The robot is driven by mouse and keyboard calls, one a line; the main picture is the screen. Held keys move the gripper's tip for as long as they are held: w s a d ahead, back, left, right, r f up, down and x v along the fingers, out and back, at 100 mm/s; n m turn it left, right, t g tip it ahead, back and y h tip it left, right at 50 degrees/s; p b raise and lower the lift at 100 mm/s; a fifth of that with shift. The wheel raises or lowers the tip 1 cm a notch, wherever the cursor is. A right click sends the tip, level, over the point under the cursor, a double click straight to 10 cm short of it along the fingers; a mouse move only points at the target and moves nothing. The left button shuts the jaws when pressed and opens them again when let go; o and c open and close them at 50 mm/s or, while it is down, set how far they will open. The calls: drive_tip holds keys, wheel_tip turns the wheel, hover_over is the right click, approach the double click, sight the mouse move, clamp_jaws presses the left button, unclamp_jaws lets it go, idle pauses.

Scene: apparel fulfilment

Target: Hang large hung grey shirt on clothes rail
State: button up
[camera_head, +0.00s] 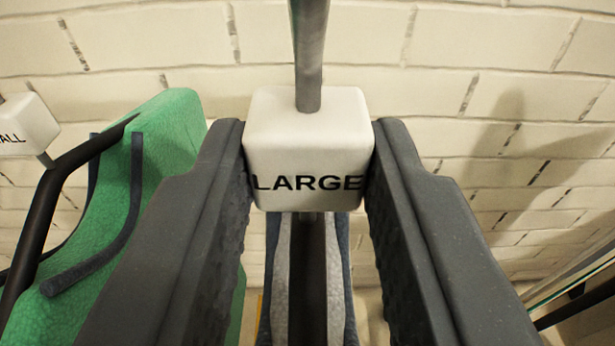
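My gripper (308,160) is in the middle of the view, its two dark fingers closed against both sides of a white block (307,110) marked LARGE. A metal rod (309,50) rises from the top of the block. Below the block a grey garment (281,285) with dark blue edges hangs edge-on on a dark hanger (307,285). Most of the garment is below the frame or hidden by the fingers. The clothes rail cannot be made out in this view.
At the left a green garment (165,135) hangs on a black hanger (50,195), with a white block (24,125) whose visible letters read ALL. A pale brick wall (430,60) is behind. Dark and pale bars (575,310) show at the lower right. Shadows fall on the wall at right.

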sight(309, 86)
drive_tip(key=w+b, duration=0.1)
drive_tip(key=w, duration=0.4)
drive_tip(key=shift+w+d, duration=0.2)
drive_tip(key=shift+w+f+b, duration=0.15)
drive_tip(key=shift+w+b, duration=0.1)
drive_tip(key=shift+b, duration=0.05)
drive_tip(key=shift+s+f+b, duration=0.1)
drive_tip(key=shift+f+b, duration=0.3)
drive_tip(key=shift+f, duration=0.85)
drive_tip(key=o, duration=1.1)
drive_tip(key=shift+c, duration=0.2)
drive_tip(key=s, duration=0.4)
drive_tip(key=s+r, duration=0.1)
drive_tip(key=s, duration=0.4)
drive_tip(key=s+a+r, duration=0.1)
drive_tip(key=s, duration=0.3)
drive_tip(key=shift+s, duration=0.3)
